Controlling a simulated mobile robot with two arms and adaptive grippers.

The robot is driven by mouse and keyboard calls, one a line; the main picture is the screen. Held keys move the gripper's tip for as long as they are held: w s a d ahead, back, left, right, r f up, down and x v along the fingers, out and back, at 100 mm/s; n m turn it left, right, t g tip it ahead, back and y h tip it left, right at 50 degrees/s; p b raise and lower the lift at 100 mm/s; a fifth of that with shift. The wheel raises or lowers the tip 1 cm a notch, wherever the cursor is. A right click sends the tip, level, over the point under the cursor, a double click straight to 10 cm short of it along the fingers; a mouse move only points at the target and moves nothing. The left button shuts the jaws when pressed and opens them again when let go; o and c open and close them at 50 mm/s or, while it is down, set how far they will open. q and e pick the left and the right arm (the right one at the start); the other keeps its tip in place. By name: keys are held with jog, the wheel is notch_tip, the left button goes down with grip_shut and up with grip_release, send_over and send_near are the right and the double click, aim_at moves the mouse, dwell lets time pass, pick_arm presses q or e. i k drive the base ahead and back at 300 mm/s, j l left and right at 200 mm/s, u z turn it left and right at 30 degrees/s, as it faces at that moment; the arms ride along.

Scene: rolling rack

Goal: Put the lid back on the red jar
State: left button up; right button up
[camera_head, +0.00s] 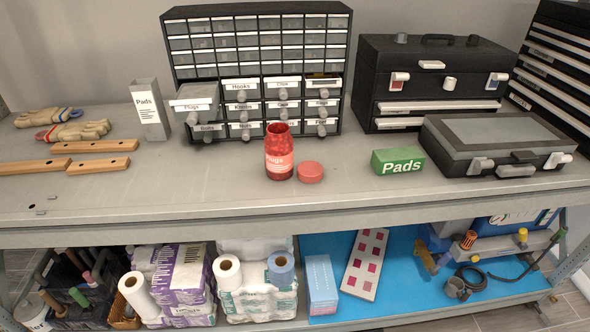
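The red jar (279,163) stands upright and open on the upper shelf, near the middle. It is see-through red with a white-lettered label and holds dark red contents. Its red lid (311,172) lies flat on the shelf just to the right of the jar, a small gap apart from it. Neither of my grippers shows in the head view.
Behind the jar stands a small-parts drawer cabinet (258,72), with a Plugs drawer (196,104) pulled out. A green Pads box (398,161) and a grey case (497,140) are to the right. Wooden bars (98,165) lie left. Bare shelf (205,185) lies in front.

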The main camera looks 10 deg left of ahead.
aim_at(278, 142)
jog(key=i+l+u, duration=0.1)
jog(key=l+u, duration=0.2)
jog(key=u, duration=0.15)
jog(key=l+u, duration=0.3)
jog(key=u, duration=0.15)
jog(key=l+u, duration=0.55)
jog(key=l, duration=0.45)
jog(key=k+l, duration=0.15)
jog(key=l, duration=0.45)
jog(key=l+u, duration=0.15)
jog(key=l, duration=0.4)
jog(key=k, duration=0.05)
